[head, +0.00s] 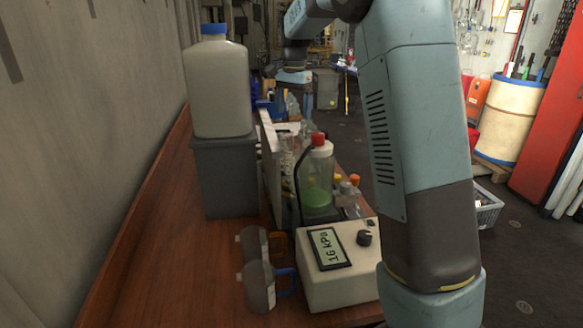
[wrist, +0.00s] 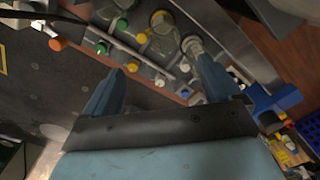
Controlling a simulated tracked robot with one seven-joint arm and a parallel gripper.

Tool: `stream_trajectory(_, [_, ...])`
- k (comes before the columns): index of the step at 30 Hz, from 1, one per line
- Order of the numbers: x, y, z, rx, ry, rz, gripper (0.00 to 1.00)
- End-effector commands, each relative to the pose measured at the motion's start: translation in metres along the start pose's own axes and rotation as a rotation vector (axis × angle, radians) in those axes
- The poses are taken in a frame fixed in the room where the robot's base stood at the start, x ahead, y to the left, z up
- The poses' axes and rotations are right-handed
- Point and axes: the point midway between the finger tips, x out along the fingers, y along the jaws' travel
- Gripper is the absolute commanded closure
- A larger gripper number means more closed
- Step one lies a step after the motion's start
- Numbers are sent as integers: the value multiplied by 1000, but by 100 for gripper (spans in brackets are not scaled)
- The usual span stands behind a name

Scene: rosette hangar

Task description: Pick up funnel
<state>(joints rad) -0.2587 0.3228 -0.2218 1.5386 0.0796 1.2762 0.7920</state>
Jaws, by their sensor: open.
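I cannot clearly pick out the funnel in either view. A clear, round-mouthed glass piece (wrist: 193,44) sits just beyond the right fingertip in the wrist view; I cannot tell whether it is the funnel or a flask. My gripper (wrist: 160,66) is open, with nothing between its fingers, above a rack of capped bottles. In the head view the far end of my arm hangs over the back of the bench, beyond the bottles, and the finger detail there is too small to read.
The wooden bench (head: 160,255) holds a white jug (head: 217,90) on a grey box (head: 225,175), a pressure meter (head: 338,265), a green-liquid bottle (head: 316,185) and two handled jugs. Capped bottles (wrist: 122,26) crowd below the gripper. A blue object (wrist: 275,100) lies right. The left bench strip is clear.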

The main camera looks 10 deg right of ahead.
Motion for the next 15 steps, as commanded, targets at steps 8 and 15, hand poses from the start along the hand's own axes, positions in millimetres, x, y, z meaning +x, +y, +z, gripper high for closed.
stream_trajectory(8, [17,-10,-4,21,-5,16,9])
stream_trajectory(15, [58,-9,-4,20,-5,16,9])
